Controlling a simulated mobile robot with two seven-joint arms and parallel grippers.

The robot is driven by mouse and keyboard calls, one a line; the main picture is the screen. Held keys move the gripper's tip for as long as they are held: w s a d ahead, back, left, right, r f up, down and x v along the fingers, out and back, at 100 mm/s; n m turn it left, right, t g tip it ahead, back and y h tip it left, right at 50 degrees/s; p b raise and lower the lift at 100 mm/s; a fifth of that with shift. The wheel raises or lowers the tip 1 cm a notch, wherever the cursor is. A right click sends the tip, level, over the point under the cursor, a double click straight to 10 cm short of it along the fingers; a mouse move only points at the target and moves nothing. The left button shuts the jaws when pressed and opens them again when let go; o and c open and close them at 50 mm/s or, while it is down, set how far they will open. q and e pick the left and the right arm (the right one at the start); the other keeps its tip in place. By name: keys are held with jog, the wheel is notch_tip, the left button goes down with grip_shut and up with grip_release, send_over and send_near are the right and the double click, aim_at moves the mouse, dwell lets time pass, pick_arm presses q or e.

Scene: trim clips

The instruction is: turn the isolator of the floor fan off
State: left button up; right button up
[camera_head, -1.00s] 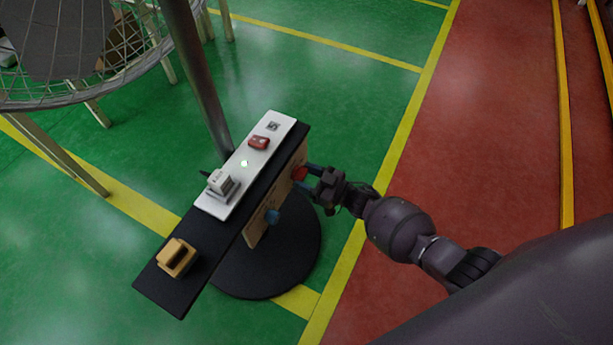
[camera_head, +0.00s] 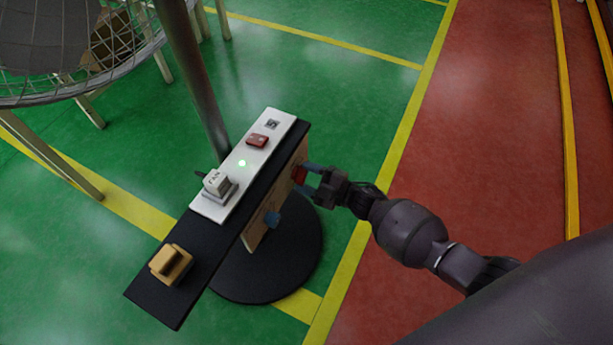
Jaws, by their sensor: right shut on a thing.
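My right gripper (camera_head: 306,179) has blue fingertips shut on a red knob (camera_head: 299,174) at the side of the wooden panel (camera_head: 256,229) under the black shelf. The fingers partly cover the knob, so its exact angle cannot be told. A white panel (camera_head: 228,198) on the shelf carries a lit green lamp (camera_head: 242,163), a red switch (camera_head: 257,141) and a pale block with lettering (camera_head: 216,183). The floor fan's wire cage (camera_head: 95,90) shows at the upper left. My left gripper is not in view.
A tan block (camera_head: 170,265) sits on the near end of the black shelf (camera_head: 197,282). A grey post (camera_head: 193,80) rises behind. The red floor (camera_head: 470,130) at right is open.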

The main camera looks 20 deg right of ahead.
pick_arm(q)
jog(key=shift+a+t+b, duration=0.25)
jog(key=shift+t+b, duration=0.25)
jog(key=shift+b, duration=0.55)
pick_arm(e)
jog(key=n, duration=0.7)
jog(key=shift+f+n, duration=0.1)
jog(key=shift+n, duration=0.2)
jog(key=o, duration=0.9)
jog(key=shift+s+d, duration=0.1)
